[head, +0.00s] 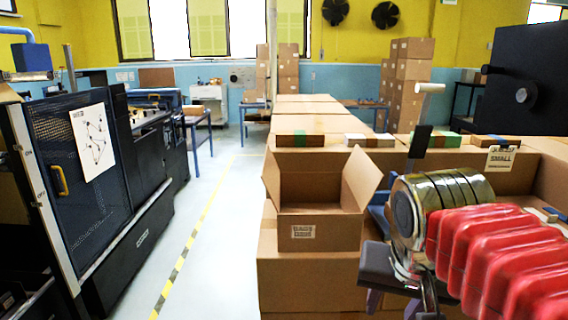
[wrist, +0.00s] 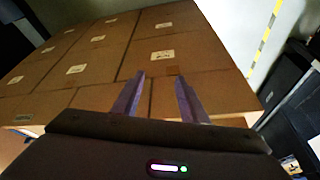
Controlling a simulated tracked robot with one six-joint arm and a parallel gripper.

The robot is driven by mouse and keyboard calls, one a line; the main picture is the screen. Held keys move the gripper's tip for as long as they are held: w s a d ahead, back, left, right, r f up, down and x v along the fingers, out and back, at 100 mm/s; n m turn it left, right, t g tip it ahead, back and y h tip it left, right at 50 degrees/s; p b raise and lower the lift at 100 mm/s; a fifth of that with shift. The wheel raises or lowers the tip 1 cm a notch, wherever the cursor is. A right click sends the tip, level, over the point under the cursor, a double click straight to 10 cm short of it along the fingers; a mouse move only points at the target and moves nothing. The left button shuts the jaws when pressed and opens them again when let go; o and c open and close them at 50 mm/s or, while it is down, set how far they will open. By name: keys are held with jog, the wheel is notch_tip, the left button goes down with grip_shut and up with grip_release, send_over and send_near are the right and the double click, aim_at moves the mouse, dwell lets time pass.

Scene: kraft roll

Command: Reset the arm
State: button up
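My gripper (head: 393,304) hangs low at the right of the head view, in front of the stacked cardboard boxes, with its purple fingers pointing down. In the wrist view, my gripper (wrist: 158,88) shows two purple fingers standing well apart with nothing between them. It is open and empty. Behind the fingers are the faces of stacked cardboard boxes (wrist: 160,57) with white labels. I cannot tell whether the fingertips touch a box. My arm, with a red ribbed sleeve and a metal joint, reaches in from the right.
An open cardboard box (head: 318,228) stands just left of my gripper. A long row of cardboard (head: 305,105) runs behind it. A dark machine (head: 95,190) stands at left. The pale floor (head: 215,240) with a yellow-black line (head: 192,250) is clear between them.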

jog(key=s+a+f+n+t+y, duration=0.1)
jog(key=s+f+n, duration=0.2)
jog(key=f, duration=0.6)
jog(key=shift+s+a+f+n, duration=0.3)
jog(key=shift+s+n, duration=0.1)
jog(key=shift+s, duration=0.85)
jog(key=shift+c, duration=0.5)
